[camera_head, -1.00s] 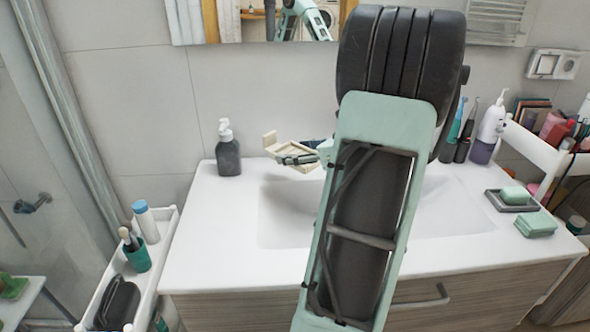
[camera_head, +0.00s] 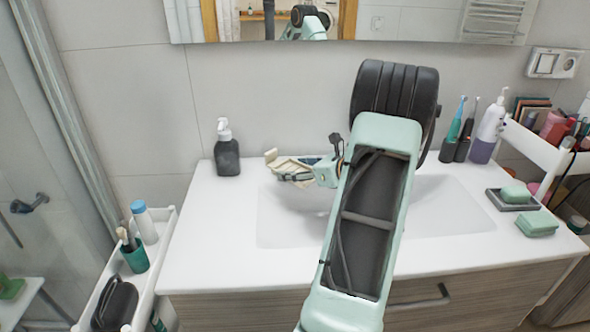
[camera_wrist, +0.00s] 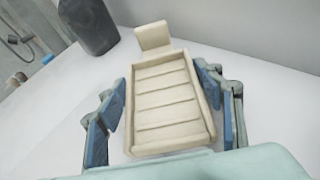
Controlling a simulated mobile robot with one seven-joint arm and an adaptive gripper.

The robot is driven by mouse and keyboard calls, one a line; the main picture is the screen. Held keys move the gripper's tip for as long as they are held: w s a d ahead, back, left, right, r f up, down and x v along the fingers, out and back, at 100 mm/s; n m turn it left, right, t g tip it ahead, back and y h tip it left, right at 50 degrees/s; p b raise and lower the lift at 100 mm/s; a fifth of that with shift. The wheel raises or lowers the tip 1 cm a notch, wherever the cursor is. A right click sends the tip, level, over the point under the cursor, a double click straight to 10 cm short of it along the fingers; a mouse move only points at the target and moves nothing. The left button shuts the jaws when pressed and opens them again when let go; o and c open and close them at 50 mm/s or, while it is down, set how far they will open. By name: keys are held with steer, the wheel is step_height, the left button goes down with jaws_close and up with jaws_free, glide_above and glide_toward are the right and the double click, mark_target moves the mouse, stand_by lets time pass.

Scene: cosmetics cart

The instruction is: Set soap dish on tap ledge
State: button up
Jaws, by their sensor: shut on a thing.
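The soap dish (camera_head: 284,165) is cream, shallow and slatted, with a raised piece at one end. My gripper (camera_head: 298,177) is shut on it near the back left of the basin. In the wrist view the dish (camera_wrist: 165,98) lies lengthwise between the blue finger pads of my gripper (camera_wrist: 160,105), its raised end pointing away. The tap ledge (camera_head: 256,166) is the white strip behind the basin; my arm hides much of it. No tap shows. I cannot tell whether the dish touches the ledge.
A dark soap bottle (camera_head: 227,155) stands left of the dish; it also shows in the wrist view (camera_wrist: 88,25). The white basin (camera_head: 285,225) lies below. Toothbrushes (camera_head: 455,130), a pump bottle (camera_head: 487,135) and a dark dish with green soap (camera_head: 513,200) are at the right.

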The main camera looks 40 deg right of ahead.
steer(key=shift+f, duration=0.1)
steer(key=o, duration=1.2)
steer(key=shift+o, duration=0.2)
steer(key=shift+r, duration=0.2)
steer(key=v, duration=0.7)
steer(key=shift+s, duration=0.25)
